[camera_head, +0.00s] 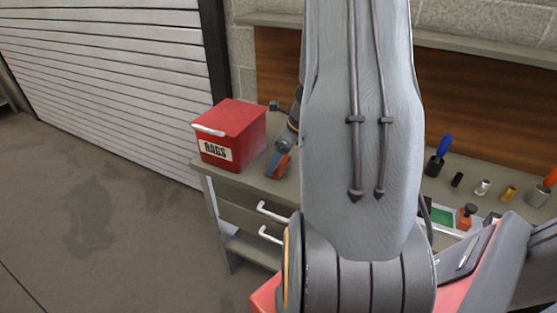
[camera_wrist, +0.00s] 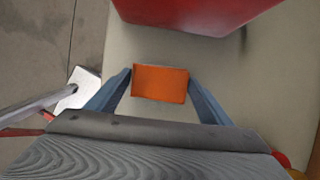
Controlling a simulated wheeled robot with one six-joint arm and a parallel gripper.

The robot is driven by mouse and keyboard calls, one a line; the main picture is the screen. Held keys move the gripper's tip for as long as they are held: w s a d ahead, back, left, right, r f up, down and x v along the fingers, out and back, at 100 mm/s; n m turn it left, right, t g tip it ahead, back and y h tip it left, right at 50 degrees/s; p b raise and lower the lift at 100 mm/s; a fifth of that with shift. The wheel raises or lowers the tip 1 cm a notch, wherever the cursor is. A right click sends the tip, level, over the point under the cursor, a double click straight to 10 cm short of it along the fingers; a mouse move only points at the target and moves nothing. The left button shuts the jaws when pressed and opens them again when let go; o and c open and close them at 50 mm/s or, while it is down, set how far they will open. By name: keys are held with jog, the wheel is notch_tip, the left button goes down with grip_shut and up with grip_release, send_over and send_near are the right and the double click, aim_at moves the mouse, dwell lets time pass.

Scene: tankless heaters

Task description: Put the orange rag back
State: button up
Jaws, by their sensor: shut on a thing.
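The orange rag (camera_wrist: 160,83) is a small flat-looking orange block between my gripper's blue-grey fingers in the wrist view. My gripper (camera_wrist: 160,85) is shut on it, one finger on each side. In the head view my gripper (camera_head: 279,163) is just right of the red box marked "RAGS" (camera_head: 245,127), over the left end of the workbench. Much of my gripper is hidden behind my arm there. The red box also shows at the top of the wrist view (camera_wrist: 195,12), apart from the rag. Whether the rag touches the bench, I cannot tell.
The workbench (camera_head: 287,187) has drawers with pale handles (camera_head: 272,213) in front. A white shutter (camera_head: 110,75) is behind left. Open floor lies left.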

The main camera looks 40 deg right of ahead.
jog(key=shift+f, duration=0.25)
jog(key=shift+f, duration=0.15)
jog(key=o, duration=1.2)
jog(key=shift+r, duration=0.45)
jog(key=v, duration=1.1)
jog(key=shift+s+r+b, duration=0.2)
jog(key=shift+r+b, duration=0.05)
jog(key=shift+b, duration=0.15)
